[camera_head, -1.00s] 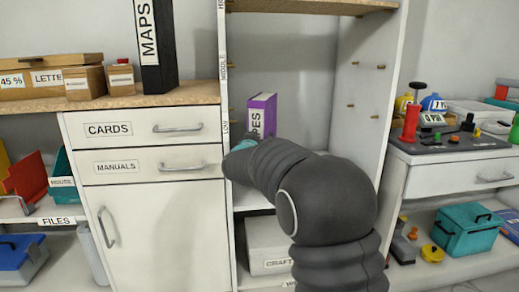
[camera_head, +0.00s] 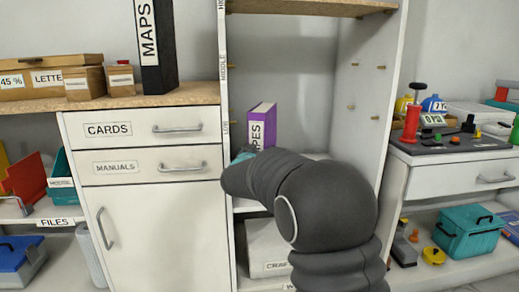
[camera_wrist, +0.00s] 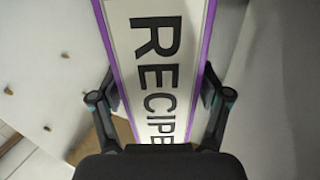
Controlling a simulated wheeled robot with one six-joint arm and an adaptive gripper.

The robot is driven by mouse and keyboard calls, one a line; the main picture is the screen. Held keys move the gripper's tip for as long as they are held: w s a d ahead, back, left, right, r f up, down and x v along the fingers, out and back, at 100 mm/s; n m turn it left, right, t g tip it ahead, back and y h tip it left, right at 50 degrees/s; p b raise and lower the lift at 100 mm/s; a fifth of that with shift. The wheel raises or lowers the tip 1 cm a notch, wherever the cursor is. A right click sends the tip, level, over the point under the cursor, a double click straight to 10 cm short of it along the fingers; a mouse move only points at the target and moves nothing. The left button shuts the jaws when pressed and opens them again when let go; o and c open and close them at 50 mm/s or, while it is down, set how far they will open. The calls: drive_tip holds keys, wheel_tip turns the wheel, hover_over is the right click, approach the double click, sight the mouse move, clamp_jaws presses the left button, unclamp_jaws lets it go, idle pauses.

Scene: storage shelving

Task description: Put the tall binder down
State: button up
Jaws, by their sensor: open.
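The tall purple binder (camera_head: 263,125) with a white spine label stands upright in the open middle shelf unit. The arm hides its lower part, so its contact with the shelf board is not visible. In the wrist view the spine reading "RECIPE…" (camera_wrist: 158,70) fills the middle of the picture. My gripper (camera_wrist: 160,98) has one finger on each side of the spine and is open, with narrow gaps showing beside the binder. In the head view my gripper (camera_head: 243,156) is mostly hidden by the wrist, at the binder's lower front.
The shelf unit's side wall (camera_head: 366,110) with pegs is to the right, and an upper board (camera_head: 305,7) is above. A black MAPS binder (camera_head: 157,50) stands on the left cabinet. A CRAFT box (camera_head: 268,250) is below. Space right of the purple binder is clear.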

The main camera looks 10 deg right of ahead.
drive_tip(key=v, duration=0.6)
drive_tip(key=shift+s+a, duration=0.1)
drive_tip(key=shift+s, duration=0.05)
